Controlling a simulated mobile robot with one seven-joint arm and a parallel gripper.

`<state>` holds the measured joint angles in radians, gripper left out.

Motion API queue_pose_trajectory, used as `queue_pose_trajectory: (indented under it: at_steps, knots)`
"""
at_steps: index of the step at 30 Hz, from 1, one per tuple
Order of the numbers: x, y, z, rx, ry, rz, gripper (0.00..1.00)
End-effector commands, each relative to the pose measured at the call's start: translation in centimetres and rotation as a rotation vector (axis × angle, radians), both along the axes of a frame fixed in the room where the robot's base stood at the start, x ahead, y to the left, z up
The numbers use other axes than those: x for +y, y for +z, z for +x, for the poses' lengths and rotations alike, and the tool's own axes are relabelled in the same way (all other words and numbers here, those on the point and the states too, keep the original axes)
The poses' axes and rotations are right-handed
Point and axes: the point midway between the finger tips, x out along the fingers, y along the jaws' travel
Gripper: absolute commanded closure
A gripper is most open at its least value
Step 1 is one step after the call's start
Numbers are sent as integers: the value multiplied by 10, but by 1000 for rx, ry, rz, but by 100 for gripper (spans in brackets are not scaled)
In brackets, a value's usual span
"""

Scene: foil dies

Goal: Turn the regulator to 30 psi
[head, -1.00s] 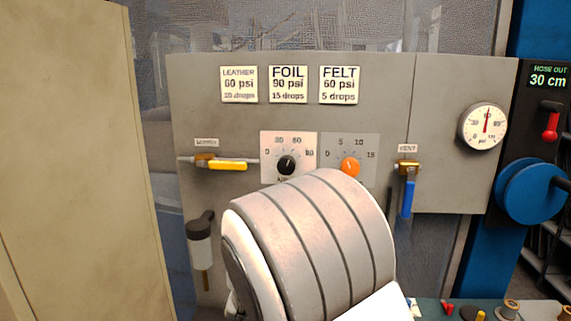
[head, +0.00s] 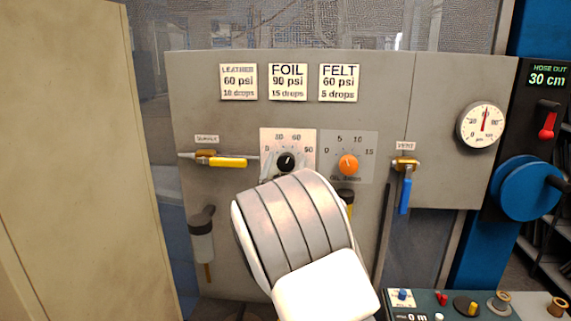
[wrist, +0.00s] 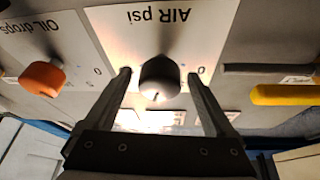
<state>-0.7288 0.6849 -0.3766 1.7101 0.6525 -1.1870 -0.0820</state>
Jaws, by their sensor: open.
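The regulator is a black knob (head: 286,161) on a white dial plate (head: 269,143) with a scale from 0 to 90. Its white mark points up and slightly right, roughly toward 60. In the wrist view, which is upside down, the black knob (wrist: 160,76) sits on the plate marked AIR psi (wrist: 135,28). My gripper (wrist: 159,78) is open, with one fingertip on each side of the knob and small gaps visible. My arm hides the gripper in the head view. The round gauge (head: 482,126) has its red needle about straight up.
An orange oil knob (head: 348,165) is beside the regulator. A yellow supply lever (head: 228,162) is to the left and a blue vent lever (head: 405,196) to the right. Three label cards (head: 288,82) are above. A control box (head: 445,303) is at lower right.

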Motion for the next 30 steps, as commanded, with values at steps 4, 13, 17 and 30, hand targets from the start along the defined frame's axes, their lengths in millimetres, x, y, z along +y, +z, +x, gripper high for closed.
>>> queue_pose_trajectory:
  at_steps: [4,13,17,30]
  knots:
    - [0,0,0,0,0,0,25]
    - [0,0,0,-1,0,0,79]
    - [0,0,0,-1,0,0,96]
    - [-2,-4,-1,1,-2,-132,96]
